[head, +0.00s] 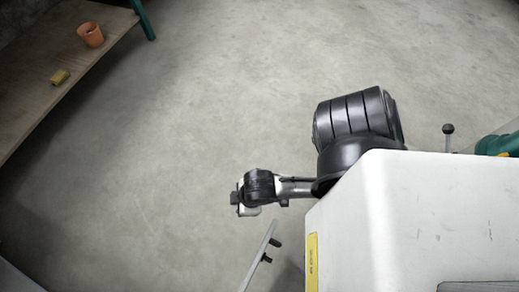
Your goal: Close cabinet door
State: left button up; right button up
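A large white cabinet (430,215) with a yellow label (312,262) on its left side fills the lower right. A thin grey panel with two black knobs, which looks like the cabinet door (259,255), stands seen nearly edge-on to the left of the cabinet, swung out from it. My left gripper (240,200) is above and slightly left of the panel's upper end in the picture, with a visible gap between them. Its fingers are small and seen from above, so I cannot tell whether they are open. My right gripper is not in view.
A wooden bench (60,50) at the upper left holds an orange pot (91,35) and a yellow block (59,77). A black-knobbed lever (448,137) and a green object (500,143) are behind the cabinet.

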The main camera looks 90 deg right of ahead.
aim_at(279, 245)
pick_arm(q)
jog(key=shift+b+x, duration=1.6)
jog(key=shift+x, duration=3.95)
jog(key=shift+c, duration=0.3)
grip_shut()
